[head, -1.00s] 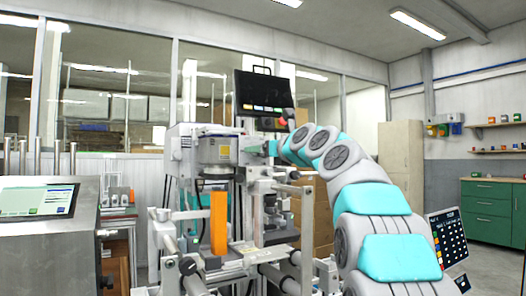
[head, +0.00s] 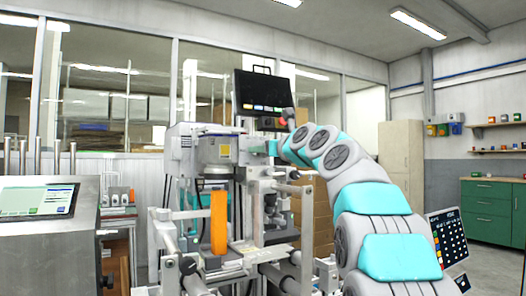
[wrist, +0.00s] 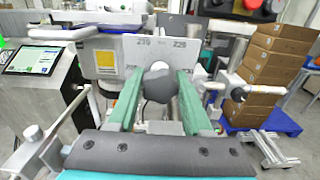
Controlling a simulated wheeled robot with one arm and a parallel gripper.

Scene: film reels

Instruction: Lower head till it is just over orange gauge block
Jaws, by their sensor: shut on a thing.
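An upright orange piece (head: 218,224), which looks like the orange gauge block, stands at the front of the machine in the head view. The machine's grey head (head: 214,150), with a small yellow label beside it, is above the orange piece with a visible gap between them. My gripper (wrist: 157,85) is shut on a dark grey rounded knob (wrist: 158,88), with one green finger on each side. A pale plate marked with numbers (wrist: 150,56) is just beyond the knob. In the head view the gripper is small and its grip is hard to see. I cannot make out the orange piece in the wrist view.
A black screen (head: 263,93) is mounted above the machine. A steel console with a display (head: 38,200) stands at the left. Cardboard boxes (wrist: 268,65) are stacked on a blue pallet at the right in the wrist view. Rails and rods surround the knob.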

